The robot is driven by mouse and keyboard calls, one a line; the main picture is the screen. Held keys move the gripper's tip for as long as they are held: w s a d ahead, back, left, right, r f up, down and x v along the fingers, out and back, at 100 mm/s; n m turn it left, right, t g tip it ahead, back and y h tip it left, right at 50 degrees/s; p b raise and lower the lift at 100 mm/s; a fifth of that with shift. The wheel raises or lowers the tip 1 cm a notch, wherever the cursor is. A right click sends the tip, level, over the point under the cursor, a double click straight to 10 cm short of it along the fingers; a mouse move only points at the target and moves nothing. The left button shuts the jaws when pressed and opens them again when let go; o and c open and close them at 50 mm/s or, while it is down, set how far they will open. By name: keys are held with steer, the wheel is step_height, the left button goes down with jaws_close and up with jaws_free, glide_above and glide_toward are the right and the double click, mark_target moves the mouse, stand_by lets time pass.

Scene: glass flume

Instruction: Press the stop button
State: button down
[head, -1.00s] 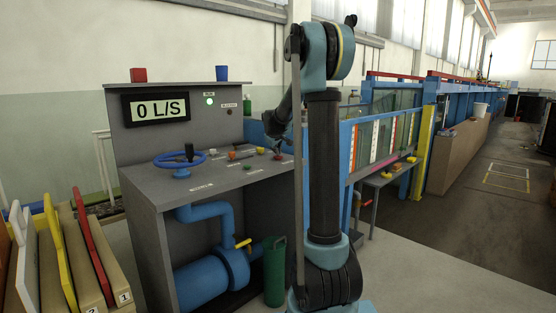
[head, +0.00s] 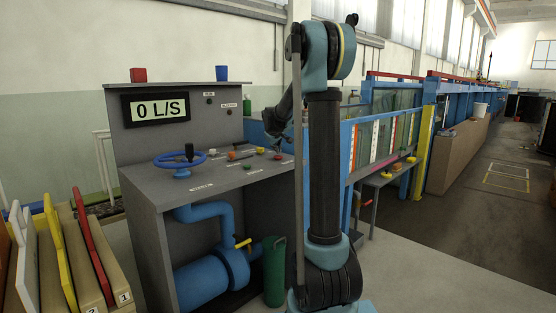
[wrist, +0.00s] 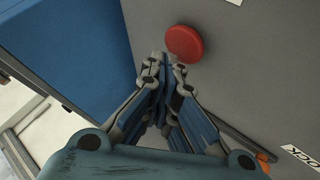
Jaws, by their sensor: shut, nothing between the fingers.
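The red round stop button (wrist: 184,43) sits on the grey console top in the wrist view. It also shows small in the head view (head: 278,157), near the console's right end. My gripper (wrist: 166,60) is shut and empty, its fingertips beside the button's lower-left edge in the wrist view. In the head view my gripper (head: 279,146) is just above the button. A small gap seems to lie between them, but contact is hard to tell.
The console top also carries a blue handwheel (head: 180,159), an orange knob (head: 232,155) and a yellow control (head: 260,150). A red block (head: 138,75) and a blue cup (head: 221,73) stand on its upper ledge. The blue flume frame (head: 350,135) runs behind my arm.

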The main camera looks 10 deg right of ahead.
mark_target(276, 156)
steer(key=shift+r, duration=0.2)
step_height(276, 156, up, 6)
stand_by(0.9)
steer(key=s+d+f+m+g, duration=0.1)
steer(key=s+f, duration=0.2)
steer(key=s, duration=0.7)
steer(key=s+f+m+g, duration=0.1)
steer(key=s+f, duration=0.1)
steer(key=s, duration=0.9)
steer(key=s+d+f+m+g, duration=0.1)
steer(key=s+f+m+g, duration=0.15)
steer(key=s, duration=0.75)
steer(key=s+f, duration=0.5)
steer(key=s, duration=0.3)
steer(key=s+f+m+g+y, duration=0.1)
steer(key=s+f, duration=0.5)
steer(key=s, duration=0.3)
steer(key=s+a+f+m+g+y, duration=0.1)
steer(key=s+f, duration=0.5)
steer(key=s, duration=0.2)
steer(key=shift+s, duration=0.3)
